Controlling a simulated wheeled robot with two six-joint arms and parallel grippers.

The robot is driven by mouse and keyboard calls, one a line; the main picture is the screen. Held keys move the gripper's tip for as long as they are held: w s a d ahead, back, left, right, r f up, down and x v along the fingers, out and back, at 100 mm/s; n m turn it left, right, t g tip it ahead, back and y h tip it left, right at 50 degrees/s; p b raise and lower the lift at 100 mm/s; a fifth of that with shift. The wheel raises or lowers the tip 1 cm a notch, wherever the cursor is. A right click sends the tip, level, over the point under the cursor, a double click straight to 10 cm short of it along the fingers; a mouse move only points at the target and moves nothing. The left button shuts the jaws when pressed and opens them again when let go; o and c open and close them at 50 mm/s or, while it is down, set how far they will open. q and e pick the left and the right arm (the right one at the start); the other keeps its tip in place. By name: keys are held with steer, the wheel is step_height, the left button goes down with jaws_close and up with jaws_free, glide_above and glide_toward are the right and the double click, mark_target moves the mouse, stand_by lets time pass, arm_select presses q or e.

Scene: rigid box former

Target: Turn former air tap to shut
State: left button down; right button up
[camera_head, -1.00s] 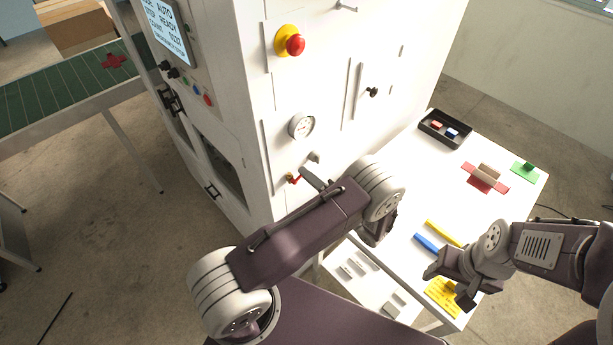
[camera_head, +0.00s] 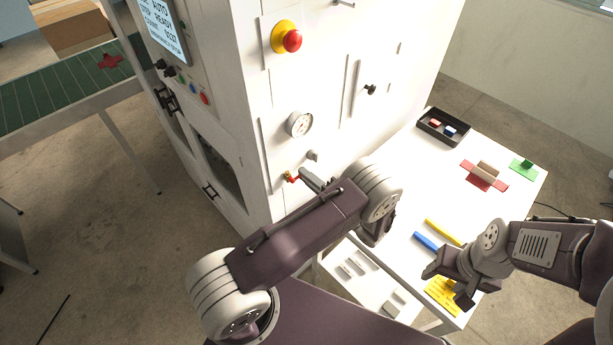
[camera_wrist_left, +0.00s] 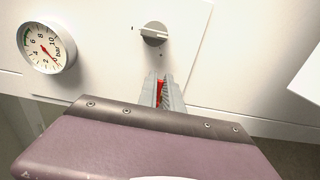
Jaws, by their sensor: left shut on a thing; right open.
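The air tap's red handle (camera_head: 293,178) sits low on the white machine's side panel, below the gauge, with a brass-coloured part at its left end. My left gripper (camera_head: 304,176) is at the tap, with its fingers shut on the handle. In the left wrist view the red handle (camera_wrist_left: 160,92) shows as a strip between the two grey fingers of the left gripper (camera_wrist_left: 163,88); the rest of it is hidden. My right gripper (camera_head: 449,287) is open and empty over the white table, near the yellow note.
A pressure gauge (camera_head: 299,124) and a grey knob (camera_wrist_left: 153,33) are close to the tap. A red emergency button (camera_head: 292,41) is higher up. The white table (camera_head: 410,190) holds a black tray (camera_head: 443,127), a red piece (camera_head: 484,176), and yellow and blue bars (camera_head: 428,241).

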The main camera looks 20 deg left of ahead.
arm_select(q)
steer(key=c, duration=1.5)
jaws_free()
steer(key=b+v, duration=0.4)
steer(key=v, duration=0.5)
